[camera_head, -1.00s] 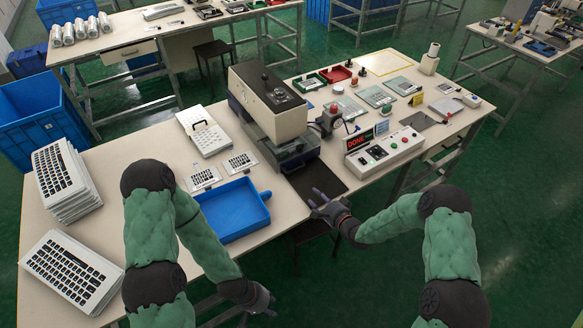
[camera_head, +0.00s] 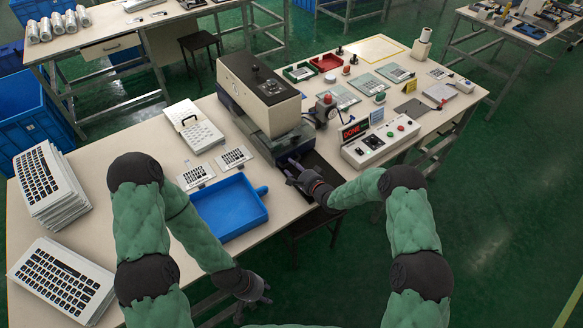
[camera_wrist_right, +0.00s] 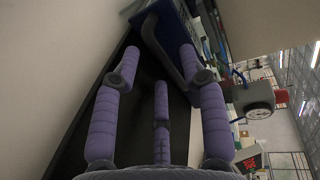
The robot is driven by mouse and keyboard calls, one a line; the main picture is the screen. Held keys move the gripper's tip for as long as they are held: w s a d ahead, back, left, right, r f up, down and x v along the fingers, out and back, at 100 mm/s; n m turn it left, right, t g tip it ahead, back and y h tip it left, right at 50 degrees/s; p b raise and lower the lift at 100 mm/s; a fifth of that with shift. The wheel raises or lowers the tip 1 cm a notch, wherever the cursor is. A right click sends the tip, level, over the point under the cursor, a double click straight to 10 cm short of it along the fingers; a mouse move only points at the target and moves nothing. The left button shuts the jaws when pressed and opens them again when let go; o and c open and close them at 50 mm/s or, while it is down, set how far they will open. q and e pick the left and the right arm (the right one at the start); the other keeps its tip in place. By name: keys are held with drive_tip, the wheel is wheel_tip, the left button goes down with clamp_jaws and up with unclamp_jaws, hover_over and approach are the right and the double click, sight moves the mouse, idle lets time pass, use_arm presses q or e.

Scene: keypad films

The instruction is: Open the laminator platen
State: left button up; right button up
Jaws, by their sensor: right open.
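The laminator (camera_head: 264,92) stands mid-table with its beige and black upper housing over a lower front part (camera_head: 283,143). A dark plate (camera_head: 318,172) lies in front of it. My right gripper (camera_head: 291,170) is at the laminator's front, just above the dark plate. In the right wrist view its purple-padded fingers (camera_wrist_right: 160,75) are spread and empty, pointing toward the laminator's blue edge (camera_wrist_right: 163,45). I cannot tell whether a finger touches it. My left gripper (camera_head: 262,294) hangs below the table's front edge, away from the laminator; its finger state is unclear.
A blue tray (camera_head: 230,207) with two keypad sheets (camera_head: 215,168) behind it lies left of the laminator. A control box (camera_head: 381,142) with a DONE sign stands right. Keypad stacks (camera_head: 52,187) fill the left end. A gauge unit (camera_wrist_right: 252,100) is beside the laminator.

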drive_tip(key=shift+x, duration=0.9)
clamp_jaws()
drive_tip(key=f+p+v, duration=0.1)
drive_tip(key=f+v, duration=0.1)
drive_tip(key=v, duration=0.9)
drive_tip(key=f+p+v, duration=0.1)
drive_tip(key=f+v, duration=0.2)
drive_tip(key=v, duration=0.9)
drive_tip(key=shift+p+v, duration=0.3)
drive_tip(key=shift+v, duration=0.55)
unclamp_jaws()
drive_tip(key=shift+f, duration=0.1)
